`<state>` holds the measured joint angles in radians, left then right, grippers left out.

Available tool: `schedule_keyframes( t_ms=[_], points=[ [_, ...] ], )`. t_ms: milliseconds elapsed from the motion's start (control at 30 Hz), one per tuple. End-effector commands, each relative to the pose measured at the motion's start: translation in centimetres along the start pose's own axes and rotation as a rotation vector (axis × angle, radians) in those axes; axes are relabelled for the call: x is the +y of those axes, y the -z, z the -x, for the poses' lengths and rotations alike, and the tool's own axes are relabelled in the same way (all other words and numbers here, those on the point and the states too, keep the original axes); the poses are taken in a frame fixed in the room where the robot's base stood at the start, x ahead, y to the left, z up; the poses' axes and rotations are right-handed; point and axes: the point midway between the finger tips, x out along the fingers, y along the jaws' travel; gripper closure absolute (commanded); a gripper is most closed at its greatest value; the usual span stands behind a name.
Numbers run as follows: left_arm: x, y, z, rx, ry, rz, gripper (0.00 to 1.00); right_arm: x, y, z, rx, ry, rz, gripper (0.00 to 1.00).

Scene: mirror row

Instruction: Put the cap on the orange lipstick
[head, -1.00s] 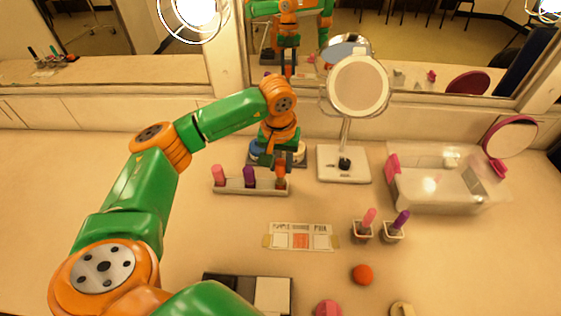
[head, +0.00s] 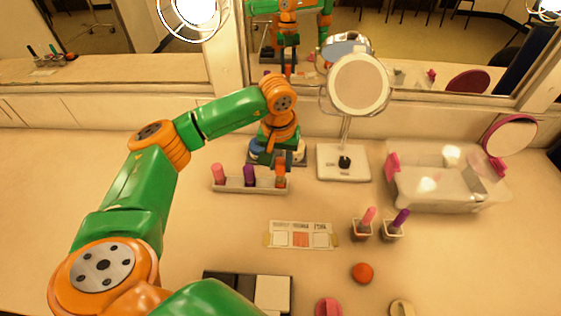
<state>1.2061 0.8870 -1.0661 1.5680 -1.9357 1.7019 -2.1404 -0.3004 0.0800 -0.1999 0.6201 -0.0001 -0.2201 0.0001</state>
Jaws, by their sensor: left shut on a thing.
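A pale rack (head: 235,186) stands on the counter with a pink upright piece (head: 218,174), a purple one (head: 249,175) and an orange one (head: 281,174) in a row. My left gripper (head: 279,162) points down at the rack's right end and is shut on the orange piece. The wrist and jaws hide part of it, so I cannot tell lipstick from cap there, or whether it touches the rack. Pink (head: 369,216) and purple (head: 401,219) sticks stand in two small cups right of the rack. My right gripper is out of view.
A round mirror on a stand (head: 345,163) is close right of my gripper. Dark-lidded jars (head: 299,154) stand behind it. A clear box (head: 445,190) is at the right. A printed card (head: 300,236) and a round orange thing (head: 362,273) lie in front.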

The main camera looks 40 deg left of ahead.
Motion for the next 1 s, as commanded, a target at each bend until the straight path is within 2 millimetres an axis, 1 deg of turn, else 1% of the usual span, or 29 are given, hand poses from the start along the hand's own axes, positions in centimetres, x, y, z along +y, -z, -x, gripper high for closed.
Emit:
schedule_keyframes(
  t_ms=[233, 500, 1000],
  points=[
    [0.0, 0.0, -0.1, 0.000, 0.000, 0.000, 1.00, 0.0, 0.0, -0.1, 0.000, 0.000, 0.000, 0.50],
    [0.0, -0.1, -0.8, 0.000, 0.000, 0.000, 1.00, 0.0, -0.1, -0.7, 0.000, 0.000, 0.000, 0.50],
    [0.0, -0.2, -1.0, 0.000, 0.001, 0.000, 1.00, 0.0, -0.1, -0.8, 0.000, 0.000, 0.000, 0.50]
  ],
)
